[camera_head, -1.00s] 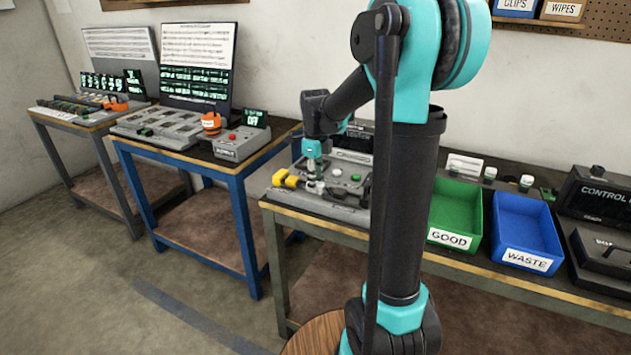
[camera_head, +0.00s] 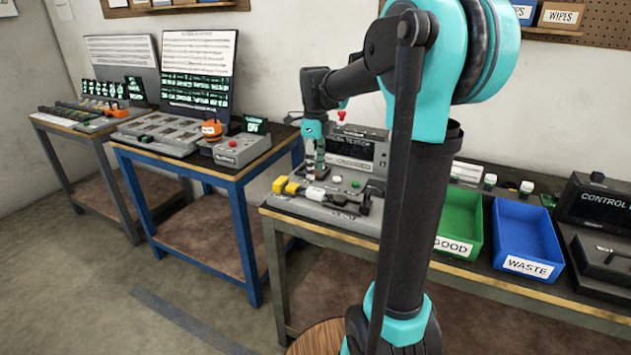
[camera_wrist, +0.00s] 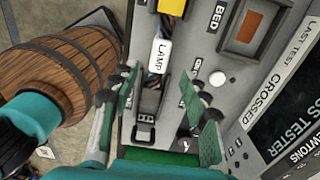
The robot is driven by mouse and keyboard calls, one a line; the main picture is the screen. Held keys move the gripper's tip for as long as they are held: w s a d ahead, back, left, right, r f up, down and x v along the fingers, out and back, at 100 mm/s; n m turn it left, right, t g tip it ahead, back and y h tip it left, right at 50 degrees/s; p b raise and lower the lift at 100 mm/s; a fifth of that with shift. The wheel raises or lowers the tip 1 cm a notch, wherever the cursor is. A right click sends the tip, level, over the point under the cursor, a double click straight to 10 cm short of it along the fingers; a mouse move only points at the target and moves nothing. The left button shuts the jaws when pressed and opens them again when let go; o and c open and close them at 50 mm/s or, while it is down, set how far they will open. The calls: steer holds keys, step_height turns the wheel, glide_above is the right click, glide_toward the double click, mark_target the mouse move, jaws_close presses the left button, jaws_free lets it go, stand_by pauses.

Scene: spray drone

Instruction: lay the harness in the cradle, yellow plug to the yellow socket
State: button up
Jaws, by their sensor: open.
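The harness lies in the grey cradle (camera_head: 340,222) of the tester. Its white LAMP tag (camera_wrist: 160,55) shows in the wrist view and in the head view (camera_head: 315,193). Two yellow pieces, at the left end (camera_head: 280,184) and beside it (camera_head: 292,188), sit close together in line; I cannot tell whether plug and socket are fully joined. One yellow piece (camera_wrist: 171,6) shows at the wrist view's top edge. A dark connector (camera_wrist: 147,122) lies at the other end of the cable. My gripper (camera_wrist: 168,115) is open above the harness, its green pads on either side, holding nothing.
The tester screen (camera_head: 352,150) stands behind the cradle. A green GOOD bin (camera_head: 459,223) and a blue WASTE bin (camera_head: 526,240) stand to the right. A wooden barrel (camera_wrist: 62,72) is beside the bench. Two other workbenches stand left.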

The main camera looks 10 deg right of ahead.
steer(key=shift+r, duration=2.25)
